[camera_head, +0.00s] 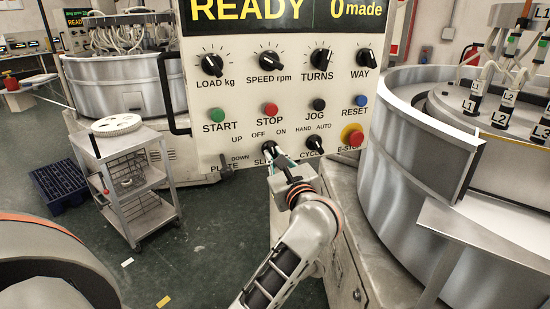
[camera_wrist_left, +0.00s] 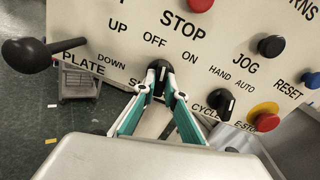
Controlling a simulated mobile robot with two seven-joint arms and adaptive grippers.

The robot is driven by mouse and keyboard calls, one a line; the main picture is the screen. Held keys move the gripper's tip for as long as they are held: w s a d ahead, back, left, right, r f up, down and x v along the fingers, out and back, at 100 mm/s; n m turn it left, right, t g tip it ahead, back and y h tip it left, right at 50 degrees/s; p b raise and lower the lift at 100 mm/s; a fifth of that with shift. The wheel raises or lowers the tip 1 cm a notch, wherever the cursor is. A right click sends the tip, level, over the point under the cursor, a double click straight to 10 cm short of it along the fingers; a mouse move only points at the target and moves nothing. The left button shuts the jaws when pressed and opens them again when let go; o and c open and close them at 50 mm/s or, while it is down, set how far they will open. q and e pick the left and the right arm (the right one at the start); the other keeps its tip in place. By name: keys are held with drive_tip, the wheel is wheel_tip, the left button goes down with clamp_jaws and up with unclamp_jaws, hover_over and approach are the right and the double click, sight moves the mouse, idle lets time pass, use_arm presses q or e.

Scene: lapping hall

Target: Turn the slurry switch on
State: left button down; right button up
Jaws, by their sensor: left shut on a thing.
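The slurry switch is a black knob (camera_head: 268,148) low on the cream control panel (camera_head: 210,150), under the OFF and ON labels. In the left wrist view the slurry switch (camera_wrist_left: 159,69) shows with a pale mark on it. I cannot tell for sure which label the mark points to. My left gripper (camera_head: 274,156) comes up from below, and its two green-sided fingers (camera_wrist_left: 160,88) are shut on the knob, one at each side. The fingers and arm partly hide the SLURRY label. My right gripper is not in view.
The CYCLE knob (camera_head: 311,143) and red E-STOP button (camera_head: 352,136) are close to the right of the switch. The black PLATE lever (camera_head: 225,167) sticks out at its left. A large steel drum (camera_head: 400,160) stands at the right, a trolley (camera_head: 138,140) at the left.

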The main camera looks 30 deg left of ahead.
use_arm(q)
drive_tip(key=m, duration=0.4)
drive_tip(key=shift+a+m, duration=0.1)
drive_tip(key=shift+m, duration=2.1)
drive_tip(key=c, duration=2.1)
unclamp_jaws()
